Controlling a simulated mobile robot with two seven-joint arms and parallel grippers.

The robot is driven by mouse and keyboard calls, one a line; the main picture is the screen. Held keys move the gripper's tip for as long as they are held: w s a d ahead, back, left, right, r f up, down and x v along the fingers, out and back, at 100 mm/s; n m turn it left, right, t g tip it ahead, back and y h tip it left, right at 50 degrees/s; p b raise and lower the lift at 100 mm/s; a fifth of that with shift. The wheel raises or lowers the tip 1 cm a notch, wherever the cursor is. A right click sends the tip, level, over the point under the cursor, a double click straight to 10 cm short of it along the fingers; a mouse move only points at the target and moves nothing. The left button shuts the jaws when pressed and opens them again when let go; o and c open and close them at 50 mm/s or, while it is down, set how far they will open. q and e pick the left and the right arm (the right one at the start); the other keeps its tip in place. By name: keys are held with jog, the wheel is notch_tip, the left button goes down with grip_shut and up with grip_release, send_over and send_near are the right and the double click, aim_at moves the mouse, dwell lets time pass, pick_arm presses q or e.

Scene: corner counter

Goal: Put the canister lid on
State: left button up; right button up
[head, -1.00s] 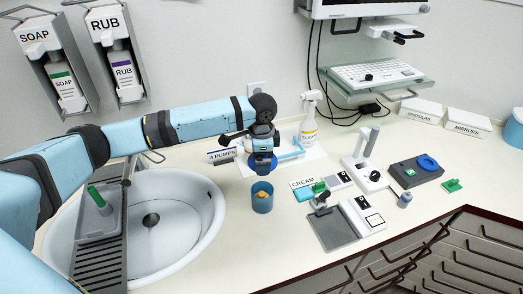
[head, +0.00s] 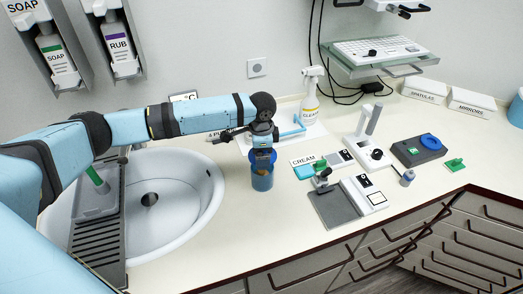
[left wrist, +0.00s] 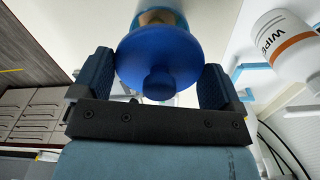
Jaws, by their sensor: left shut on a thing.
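The canister (head: 262,181) is a small light-blue cup standing on the counter right of the sink. My left gripper (head: 262,160) is directly above it, pointing down. In the left wrist view, the gripper (left wrist: 155,78) is shut on the dark-blue round lid (left wrist: 158,58), with a finger on each side and the lid's knob facing the camera. The canister (left wrist: 160,14) shows just beyond the lid, with tan contents inside. My right gripper is not in view.
The sink (head: 190,210) lies to the left. A white spray bottle (head: 310,95) stands behind. The counter in front of the canister is clear.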

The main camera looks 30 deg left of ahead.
pick_arm(q)
jog(key=shift+f+b, duration=1.25)
jog(key=shift+b, duration=0.15)
jog(key=shift+f+p, duration=0.3)
jog(key=shift+f, duration=0.35)
